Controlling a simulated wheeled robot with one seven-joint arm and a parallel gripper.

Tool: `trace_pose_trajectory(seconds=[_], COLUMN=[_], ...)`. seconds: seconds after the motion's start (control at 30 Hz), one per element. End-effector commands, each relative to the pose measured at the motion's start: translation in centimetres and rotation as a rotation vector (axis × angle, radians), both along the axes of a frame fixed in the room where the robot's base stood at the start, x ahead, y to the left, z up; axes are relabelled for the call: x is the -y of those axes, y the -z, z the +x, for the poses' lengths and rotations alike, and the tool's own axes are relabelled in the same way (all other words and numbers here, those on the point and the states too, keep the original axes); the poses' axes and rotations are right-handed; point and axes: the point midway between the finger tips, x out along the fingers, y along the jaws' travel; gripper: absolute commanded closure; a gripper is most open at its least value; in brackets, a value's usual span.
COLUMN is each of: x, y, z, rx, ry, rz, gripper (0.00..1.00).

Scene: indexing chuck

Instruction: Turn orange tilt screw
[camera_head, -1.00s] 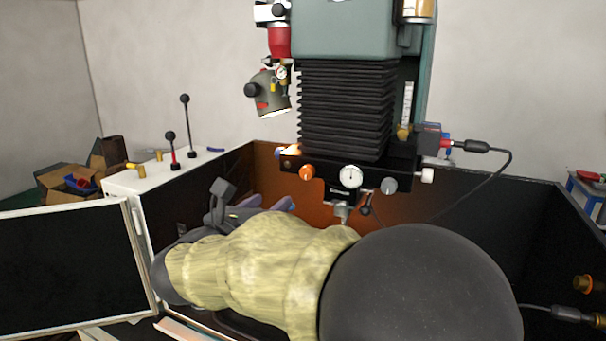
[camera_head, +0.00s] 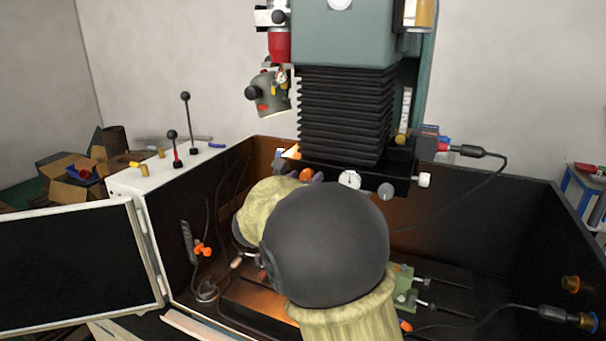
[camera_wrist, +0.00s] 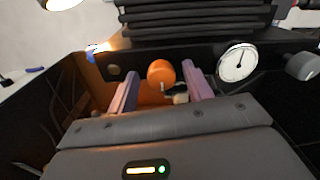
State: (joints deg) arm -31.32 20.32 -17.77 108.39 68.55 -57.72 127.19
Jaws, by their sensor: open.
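The orange tilt screw (camera_head: 305,174) is a round knob on the front of the black head below the bellows. In the wrist view the orange tilt screw (camera_wrist: 161,73) appears between my two purple-padded fingers, with a visible gap on each side. My gripper (camera_wrist: 160,80) is open and empty. In the head view my gripper (camera_head: 312,178) is mostly hidden behind my own arm, with a fingertip showing beside the knob. I cannot tell how deep the knob sits between the fingers.
A white dial (camera_wrist: 237,62) and a grey knob (camera_wrist: 302,66) sit right of the orange screw. The black bellows (camera_head: 345,115) hang above. Dark enclosure walls (camera_head: 480,210) surround the work area. Green clamps (camera_head: 404,287) stand on the bed below. A cable runs off the head's right side.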

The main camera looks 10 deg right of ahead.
Motion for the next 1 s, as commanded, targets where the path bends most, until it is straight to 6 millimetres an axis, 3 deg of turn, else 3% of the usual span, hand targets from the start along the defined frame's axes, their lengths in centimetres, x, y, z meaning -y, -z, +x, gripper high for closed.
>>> trace_pose_trajectory(seconds=[0.27, 0.5, 0.53, 1.0], x=[0.13, 0.10, 0.09, 0.08], y=[0.04, 0.04, 0.04, 0.27], z=[0.18, 0.16, 0.16, 0.14], rx=[0.000, 0.000, 0.000, -0.042], ry=[-0.001, -0.001, -0.001, -0.001], rz=[0.001, 0.001, 0.001, -0.057], gripper=[0.49, 0.93, 0.94, 0.94])
